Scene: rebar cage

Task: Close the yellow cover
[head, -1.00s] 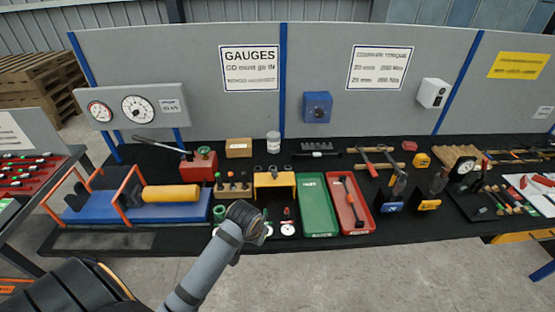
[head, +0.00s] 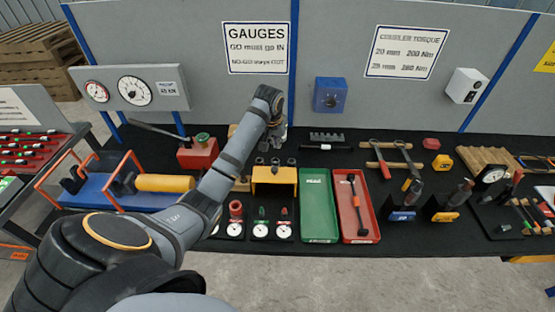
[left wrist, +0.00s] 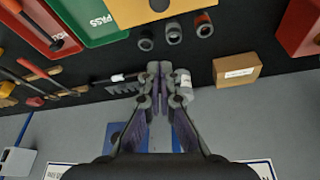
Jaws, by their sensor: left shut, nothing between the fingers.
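The yellow cover (head: 274,176) stands on the black bench in the middle of the head view, with a dark space below its front edge. Part of it shows at the top of the left wrist view (left wrist: 150,14). Whether its lid is raised is hard to tell. My left gripper (left wrist: 160,68) is shut and empty. It is behind the cover, apart from it, over the back of the bench. In the head view my own wrist hides most of the gripper. My right gripper is in neither view.
Three short cylinders (left wrist: 173,33) stand between cover and gripper. A white jar (left wrist: 181,84) is close beside the fingers, and a cardboard box (left wrist: 237,70) is near. A green tray (head: 319,207) and red tray (head: 354,207) lie right of the cover. The grey panel (head: 340,50) stands behind.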

